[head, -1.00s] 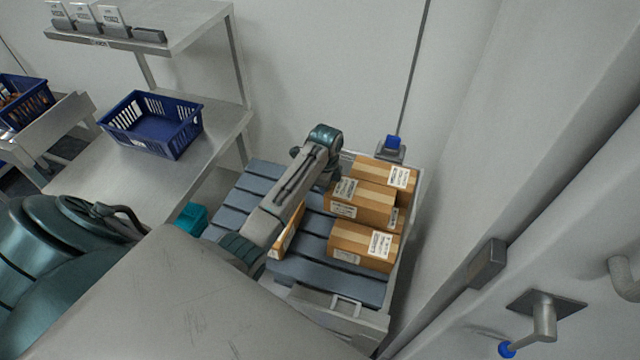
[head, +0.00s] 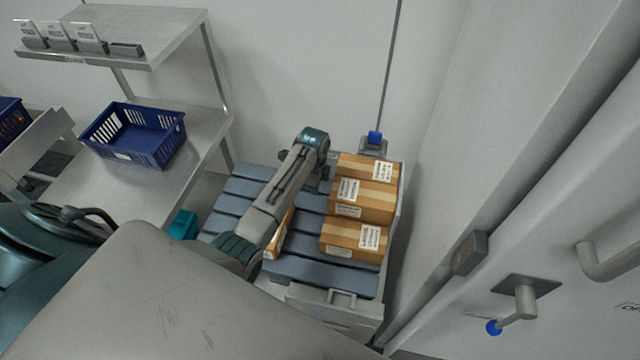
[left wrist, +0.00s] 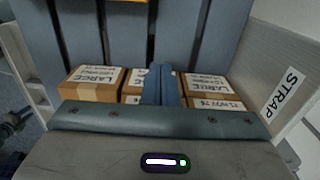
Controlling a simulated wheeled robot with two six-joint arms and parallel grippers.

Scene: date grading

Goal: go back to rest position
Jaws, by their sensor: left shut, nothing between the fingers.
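My left arm reaches over a cart with a blue-grey slatted deck (head: 235,205) in the head view. Its gripper (left wrist: 162,78) shows in the left wrist view with the blue fingers together and nothing between them. In the head view the gripper is mostly hidden by the wrist, left of the stacked boxes. Brown cartons marked LARGE (left wrist: 92,83) lie behind the fingers in the wrist view; I cannot tell the exact gap. In the head view, cartons sit at the deck's right side, a front one (head: 354,240) and a stack (head: 365,200) behind. My right gripper is out of view.
Another carton (head: 275,240) is partly hidden under my left arm. A steel table (head: 180,185) with an empty blue crate (head: 135,135) stands to the left. A wall is close behind the cart, and a door with a handle (head: 520,305) is at right.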

